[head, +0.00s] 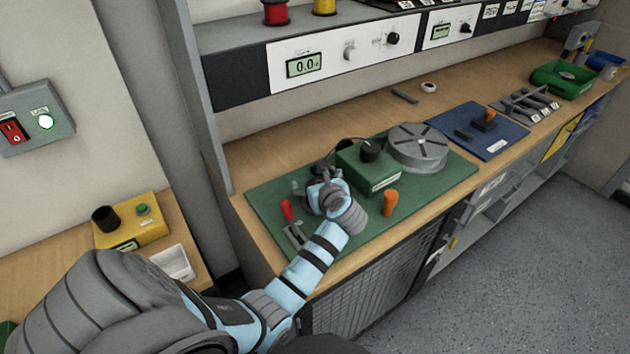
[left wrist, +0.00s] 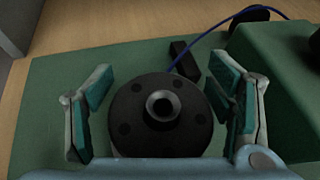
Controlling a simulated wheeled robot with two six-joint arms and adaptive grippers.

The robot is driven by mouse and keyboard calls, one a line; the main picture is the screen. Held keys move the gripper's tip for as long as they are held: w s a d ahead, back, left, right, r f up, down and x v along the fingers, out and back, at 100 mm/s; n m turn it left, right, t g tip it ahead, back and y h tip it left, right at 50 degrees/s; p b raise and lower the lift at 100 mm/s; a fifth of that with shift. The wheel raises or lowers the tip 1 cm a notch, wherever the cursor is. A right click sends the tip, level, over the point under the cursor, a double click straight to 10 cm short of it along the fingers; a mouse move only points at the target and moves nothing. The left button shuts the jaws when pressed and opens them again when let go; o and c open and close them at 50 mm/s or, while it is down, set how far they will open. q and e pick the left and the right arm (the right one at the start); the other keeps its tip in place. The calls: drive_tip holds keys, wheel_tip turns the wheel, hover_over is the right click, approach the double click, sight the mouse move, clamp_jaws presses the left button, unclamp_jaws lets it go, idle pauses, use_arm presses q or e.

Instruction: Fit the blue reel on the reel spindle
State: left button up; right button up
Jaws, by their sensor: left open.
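A black round reel flange (left wrist: 130,112) with small holes and a pale-rimmed hub (left wrist: 163,106) sits low in the left wrist view. I take it for the reel of the task, but its winding is hidden beneath the flange. I cannot tell a spindle from the hub. My left gripper (head: 324,188) is above the left part of the green board (head: 265,198). In the left wrist view its open fingers (left wrist: 160,100) stand on either side of the flange, with a gap on the left and the right finger close. My right gripper is not in view.
A blue wire (left wrist: 205,42) runs from near a small black block (left wrist: 184,60) towards the green box (head: 366,178). A grey slotted disc (head: 417,141), a red-handled lever (head: 287,210) and an orange handle (head: 391,200) are nearby. Red (head: 275,13) and yellow reels (head: 324,6) stand on the shelf.

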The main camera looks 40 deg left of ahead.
use_arm(q)
wheel_tip(320, 180, up, 5)
drive_tip(key=p, duration=0.5)
drive_tip(key=shift+r, duration=0.15)
drive_tip(key=shift+d, duration=0.2)
drive_tip(key=v, duration=0.7)
drive_tip(key=shift+s, duration=0.1)
